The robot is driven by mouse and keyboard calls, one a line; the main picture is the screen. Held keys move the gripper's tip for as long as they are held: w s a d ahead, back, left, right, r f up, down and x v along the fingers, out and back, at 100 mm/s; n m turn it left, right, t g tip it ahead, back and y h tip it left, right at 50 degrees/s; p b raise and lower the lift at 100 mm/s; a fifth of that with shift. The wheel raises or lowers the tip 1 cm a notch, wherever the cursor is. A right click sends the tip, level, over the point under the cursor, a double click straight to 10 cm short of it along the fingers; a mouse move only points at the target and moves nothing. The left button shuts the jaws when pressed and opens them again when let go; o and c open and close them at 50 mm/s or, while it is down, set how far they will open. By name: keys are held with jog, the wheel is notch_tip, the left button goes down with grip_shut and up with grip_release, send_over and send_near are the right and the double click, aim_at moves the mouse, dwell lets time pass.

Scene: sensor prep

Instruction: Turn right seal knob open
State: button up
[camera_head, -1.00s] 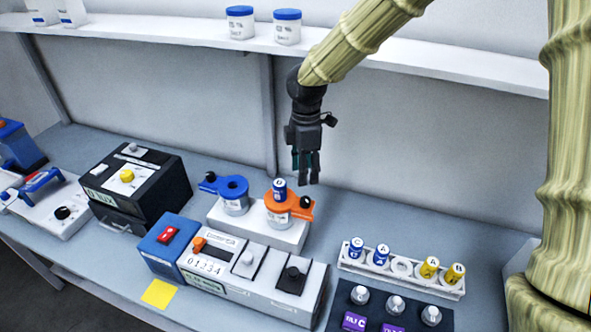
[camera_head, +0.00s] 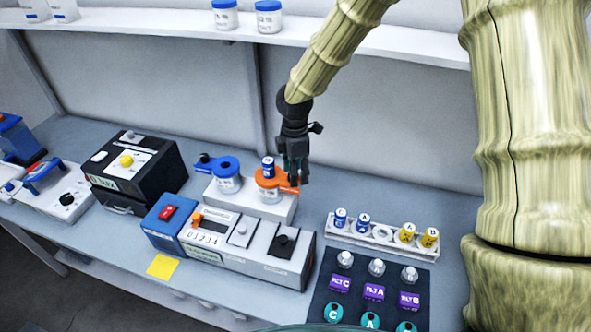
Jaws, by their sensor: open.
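The right seal is an orange ring with a side arm (camera_head: 270,182), set on a white jar (camera_head: 271,196) on the white stand (camera_head: 245,203). A blue-and-white vial marked B (camera_head: 268,167) stands upright in the ring. My gripper (camera_head: 297,177) points down at the right end of the orange arm, with its fingers open. The black knob there is hidden behind the fingers; I cannot tell whether they touch it. The left seal is blue (camera_head: 226,166), with its black knob (camera_head: 205,158) in plain view at its left.
A grey counter device (camera_head: 246,241) stands in front of the stand, beside a blue box with a red switch (camera_head: 166,221). A vial rack (camera_head: 377,238) is at the right. A black box (camera_head: 137,170) stands left. A shelf (camera_head: 330,42) runs behind and above.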

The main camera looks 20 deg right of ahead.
jog(key=w+f, duration=0.4)
jog(key=w, duration=0.1)
jog(key=shift+f, duration=0.1)
jog(key=s, duration=0.1)
jog(key=s+r, duration=0.1)
jog(key=s, duration=0.1)
jog(key=shift+d+r, duration=0.1)
jog(key=shift+r, duration=0.15)
jog(key=c, duration=0.6)
jog(key=shift+s, duration=0.1)
jog(key=shift+c, duration=0.8)
jog(key=shift+w+f, duration=0.25)
jog(key=shift+w, duration=0.05)
jog(key=shift+c, duration=1.4)
jog(key=shift+w+f, duration=0.2)
jog(key=shift+w, duration=0.1)
grip_shut()
jog(key=shift+s, duration=0.1)
